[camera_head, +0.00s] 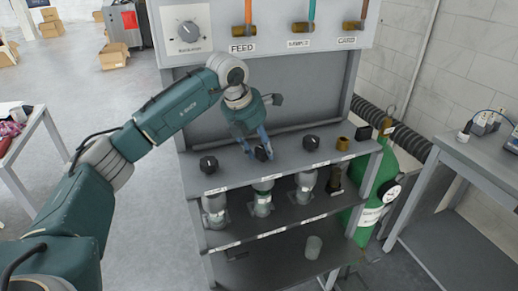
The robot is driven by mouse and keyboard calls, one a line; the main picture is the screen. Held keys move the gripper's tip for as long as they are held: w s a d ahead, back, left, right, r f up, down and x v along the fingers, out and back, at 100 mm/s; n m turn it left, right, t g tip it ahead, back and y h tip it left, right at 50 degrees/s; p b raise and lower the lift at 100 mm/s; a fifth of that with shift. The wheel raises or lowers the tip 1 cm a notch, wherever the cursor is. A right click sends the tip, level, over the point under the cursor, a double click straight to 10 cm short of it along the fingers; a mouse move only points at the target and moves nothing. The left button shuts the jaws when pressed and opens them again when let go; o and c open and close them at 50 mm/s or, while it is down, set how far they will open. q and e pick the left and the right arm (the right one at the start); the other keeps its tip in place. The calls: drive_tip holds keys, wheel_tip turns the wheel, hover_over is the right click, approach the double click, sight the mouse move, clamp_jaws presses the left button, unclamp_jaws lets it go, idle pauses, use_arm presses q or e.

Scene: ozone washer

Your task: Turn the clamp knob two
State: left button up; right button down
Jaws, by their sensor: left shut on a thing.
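Three black clamp knobs stand in a row on the grey upper shelf of the washer stand. The left knob (208,164) and the right knob (311,142) stand free. The middle knob (263,154) is between the fingers of my left gripper (260,151), which reaches down from above and is shut on it. The fingers partly hide this knob, and its turn angle cannot be told. My right gripper is not in view.
A brass fitting (342,144) and a black block (364,133) stand right of the knobs. Glass vessels (262,196) sit on the shelf below. A panel with a dial (188,32) rises behind. A green cylinder (377,190) stands at the right.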

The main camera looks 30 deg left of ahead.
use_arm(q)
drive_tip(key=n, duration=0.2)
drive_tip(key=n+y+b, duration=0.1)
drive_tip(key=shift+w+d+r+n, duration=0.15)
drive_tip(key=shift+d+r+n, duration=0.05)
drive_tip(key=shift+d+n, duration=0.2)
drive_tip(key=n+y+b, duration=0.1)
drive_tip(key=n, duration=0.2)
drive_tip(key=shift+r+n+y, duration=0.1)
drive_tip(key=shift+n+y, duration=0.2)
drive_tip(key=n+y, duration=0.1)
drive_tip(key=n, duration=0.1)
drive_tip(key=shift+w+d+n+b, duration=0.1)
drive_tip(key=shift+w+n+b, duration=0.05)
drive_tip(key=shift+n+b, duration=0.2)
drive_tip(key=shift+r+n+g+y+b, duration=0.1)
drive_tip(key=shift+n+g+y+b, duration=0.3)
drive_tip(key=shift+n, duration=1.05)
drive_tip(key=o, duration=1.1)
drive_tip(key=shift+w+f, duration=0.1)
drive_tip(key=shift+f, duration=0.1)
drive_tip(key=v, duration=1.2)
drive_tip(key=shift+w, duration=0.25)
